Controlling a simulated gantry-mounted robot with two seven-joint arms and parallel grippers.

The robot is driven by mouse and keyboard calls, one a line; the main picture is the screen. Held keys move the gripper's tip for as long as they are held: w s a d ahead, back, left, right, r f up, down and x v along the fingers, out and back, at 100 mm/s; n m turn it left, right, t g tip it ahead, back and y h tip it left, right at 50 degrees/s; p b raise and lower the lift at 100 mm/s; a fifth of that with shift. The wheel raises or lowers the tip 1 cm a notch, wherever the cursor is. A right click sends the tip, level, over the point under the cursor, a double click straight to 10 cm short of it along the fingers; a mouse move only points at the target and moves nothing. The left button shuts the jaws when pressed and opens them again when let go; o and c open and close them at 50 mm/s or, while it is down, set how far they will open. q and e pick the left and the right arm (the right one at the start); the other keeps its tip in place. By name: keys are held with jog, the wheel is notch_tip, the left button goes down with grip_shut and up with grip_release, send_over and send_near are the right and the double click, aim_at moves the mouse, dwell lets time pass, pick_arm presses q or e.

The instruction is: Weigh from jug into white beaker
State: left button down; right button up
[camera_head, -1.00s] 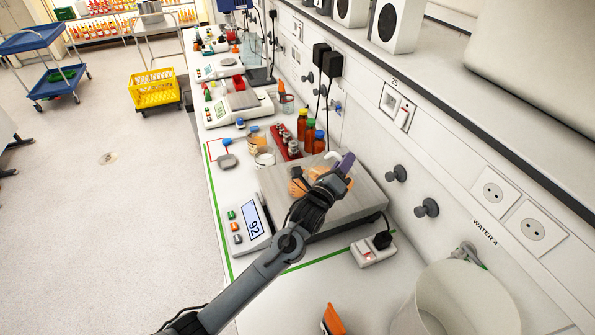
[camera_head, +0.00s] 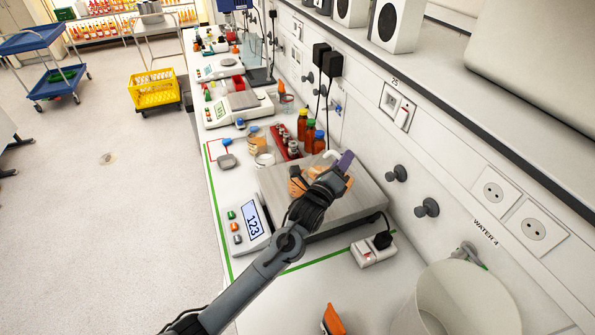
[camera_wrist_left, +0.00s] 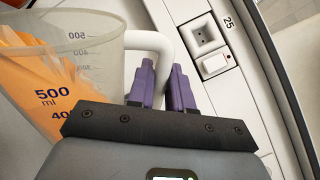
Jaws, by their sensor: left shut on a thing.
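My left gripper (camera_head: 345,163) has purple fingers and is shut on the white handle of the clear jug (camera_head: 299,181), above the grey balance plate (camera_head: 345,209). The jug also shows in the left wrist view (camera_wrist_left: 88,48), with "500 ml" markings. It is tilted, with orange juice slanting inside it. The balance display (camera_head: 253,222) reads 123. I cannot make out a white beaker under the jug; the jug and my wrist cover that part of the plate. My right gripper is not in view.
A large white bucket (camera_head: 462,305) stands at the lower right. The bench front is mostly clear.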

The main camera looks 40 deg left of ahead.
pick_arm(q)
jog(key=shift+r, duration=0.2)
jog(key=shift+a+r+n, duration=0.2)
jog(key=shift+n, duration=0.1)
dwell(0.8)
jog(key=d+f+m, duration=0.1)
jog(key=f+m+p, duration=0.1)
jog(key=m, duration=0.1)
jog(key=shift+w+d+f+h, duration=0.15)
jog(key=shift+d+f+h, duration=0.15)
jog(key=shift+d+f, duration=0.1)
jog(key=shift+w+d+f+m, duration=0.1)
jog(key=shift+d+f+m, duration=0.35)
jog(key=shift+f+m, duration=0.4)
jog(key=shift+w+d+f+m+g+h+p, duration=0.65)
jog(key=shift+d+f+m+p, duration=1.2)
jog(key=shift+d+f+m, duration=1.85)
notch_tip(320, 180, up, 6)
jog(key=m+p, duration=0.1)
jog(key=p, duration=0.4)
jog(key=shift+a+r, duration=0.15)
jog(key=shift+a, duration=0.3)
jog(key=shift+g, duration=0.25)
